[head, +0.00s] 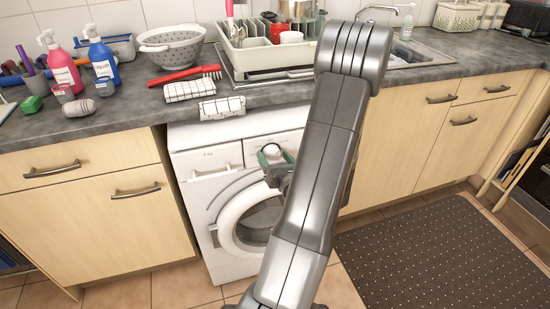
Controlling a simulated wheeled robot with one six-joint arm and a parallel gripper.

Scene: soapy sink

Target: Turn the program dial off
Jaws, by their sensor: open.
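The white washing machine (205,169) stands under the grey worktop, with its round door (228,222) below the control panel. The round pale program dial (272,152) is on the panel, with green showing around it. My gripper (271,162) is open at the dial, its dark jaws close around or just in front of it. I cannot tell whether they touch it. My arm hides the right part of the panel, part of the door and much of the gripper. The dial's pointer and markings are too small to read.
A checked cloth (222,107) hangs over the worktop edge above the machine. A dish rack (264,55), a colander (170,47) and spray bottles (101,62) stand on the worktop. Wooden cupboards flank the machine. A dark dotted mat (430,255) lies on the floor at right.

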